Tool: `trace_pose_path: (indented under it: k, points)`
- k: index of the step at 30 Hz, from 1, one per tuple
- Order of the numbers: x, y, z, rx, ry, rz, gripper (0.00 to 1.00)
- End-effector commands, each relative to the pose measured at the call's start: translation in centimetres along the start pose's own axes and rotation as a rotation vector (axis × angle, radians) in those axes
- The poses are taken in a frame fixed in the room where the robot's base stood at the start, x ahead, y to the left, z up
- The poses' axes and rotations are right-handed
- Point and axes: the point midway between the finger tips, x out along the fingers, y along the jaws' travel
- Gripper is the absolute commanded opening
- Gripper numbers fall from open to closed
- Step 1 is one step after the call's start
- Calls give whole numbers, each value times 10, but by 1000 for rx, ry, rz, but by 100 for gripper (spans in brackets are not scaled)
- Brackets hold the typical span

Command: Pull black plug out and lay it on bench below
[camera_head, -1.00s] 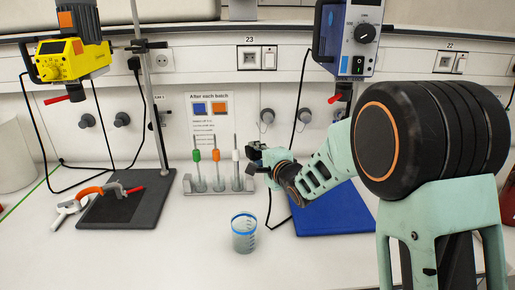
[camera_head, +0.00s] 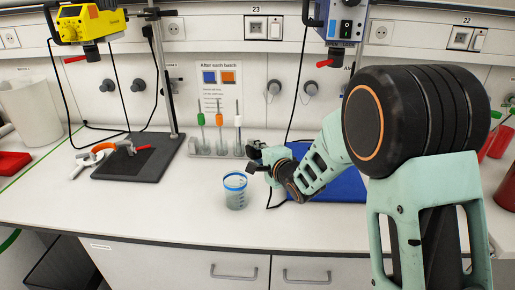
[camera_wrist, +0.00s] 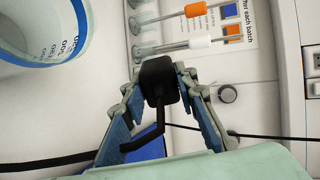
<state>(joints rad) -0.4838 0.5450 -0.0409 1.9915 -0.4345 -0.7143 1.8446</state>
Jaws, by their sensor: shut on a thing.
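A black plug (camera_wrist: 160,75) sits between the fingertips of my gripper in the wrist view, with its bent black cord (camera_wrist: 155,135) trailing back. My gripper (camera_head: 257,158) is shut on the plug. In the head view it is in front of the wall, up and right of the beaker, with the plug hard to make out. The white bench (camera_head: 160,207) spreads below. I cannot tell exactly how high the plug is above it.
A blue-rimmed beaker (camera_head: 236,191) stands just left of my gripper. A rack (camera_head: 208,153) with coloured-capped rods is behind it. A blue mat (camera_head: 335,186) lies under my arm. A stand with a dark base (camera_head: 140,165) is at left. The front left bench is clear.

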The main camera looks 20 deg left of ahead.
Motion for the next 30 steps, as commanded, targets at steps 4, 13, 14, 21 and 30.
trace_pose_path:
  k: [4,13,14,21,30]
  points:
    - [1,5,2,-1,-2,4,0]
    - [5,23,2,-1,-2,7,0]
    - [6,26,2,-1,-3,7,0]
    - [14,52,2,-2,-3,6,0]
    - [19,69,2,-1,-2,6,0]
